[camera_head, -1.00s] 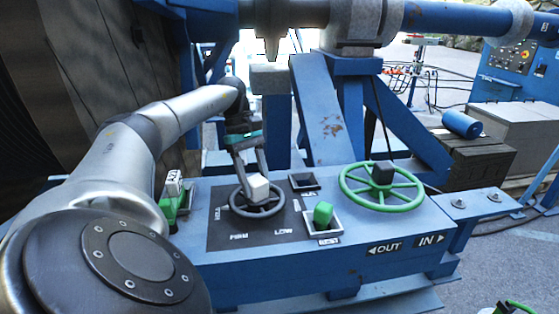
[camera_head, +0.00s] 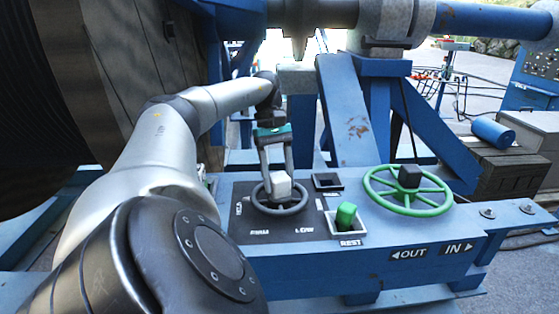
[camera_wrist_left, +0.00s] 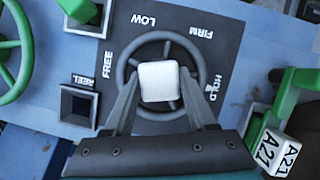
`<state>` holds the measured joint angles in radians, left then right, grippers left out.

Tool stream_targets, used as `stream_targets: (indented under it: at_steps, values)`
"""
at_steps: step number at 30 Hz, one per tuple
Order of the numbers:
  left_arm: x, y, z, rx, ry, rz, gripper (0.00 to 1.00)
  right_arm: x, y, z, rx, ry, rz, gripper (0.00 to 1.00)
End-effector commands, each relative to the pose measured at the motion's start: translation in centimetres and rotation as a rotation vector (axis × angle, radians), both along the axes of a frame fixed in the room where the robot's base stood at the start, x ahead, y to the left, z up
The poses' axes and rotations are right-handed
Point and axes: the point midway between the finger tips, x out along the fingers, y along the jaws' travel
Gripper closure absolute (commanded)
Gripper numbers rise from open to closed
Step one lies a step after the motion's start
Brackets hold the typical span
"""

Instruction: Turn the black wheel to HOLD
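The black wheel (camera_head: 298,207) lies flat on a dark panel of the blue console, with a white block (camera_head: 281,184) at its hub. In the left wrist view, the wheel (camera_wrist_left: 131,58) is ringed by the words FREE, LOW, FIRM and HOLD, with a small white mark by HOLD. My left gripper (camera_head: 278,172) points down at the hub. In the left wrist view its two fingers (camera_wrist_left: 160,84) flank the white block (camera_wrist_left: 158,81) and appear closed against its sides. The fingers hide part of the wheel. My right gripper is not in view.
A green wheel (camera_head: 433,192) with a black hub block stands to the right. Between them are a green block (camera_head: 345,215) in a REST socket and an empty dark socket (camera_head: 327,181). A white A21 block (camera_wrist_left: 283,152) with green parts sits near the wheel's HOLD side.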

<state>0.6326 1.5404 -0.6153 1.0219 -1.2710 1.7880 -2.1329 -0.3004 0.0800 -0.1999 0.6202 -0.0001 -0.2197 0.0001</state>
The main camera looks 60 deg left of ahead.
Motion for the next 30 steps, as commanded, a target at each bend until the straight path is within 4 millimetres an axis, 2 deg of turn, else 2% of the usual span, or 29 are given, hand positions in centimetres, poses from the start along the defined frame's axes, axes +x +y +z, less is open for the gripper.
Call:
stream_targets:
  at_steps: [1,7,17,30]
  values:
    - [0.0,0.0,0.0,-0.001,0.001,-0.001,0.37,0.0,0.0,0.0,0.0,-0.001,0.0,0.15]
    - [0.0,0.0,0.0,-0.001,0.002,0.001,0.15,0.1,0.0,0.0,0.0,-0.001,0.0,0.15]
    - [0.1,0.1,0.3,0.0,0.0,0.004,0.15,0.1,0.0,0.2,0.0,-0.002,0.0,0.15]
    - [0.3,2.1,5.7,-0.003,-0.005,0.005,0.15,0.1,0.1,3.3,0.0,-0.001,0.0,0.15]
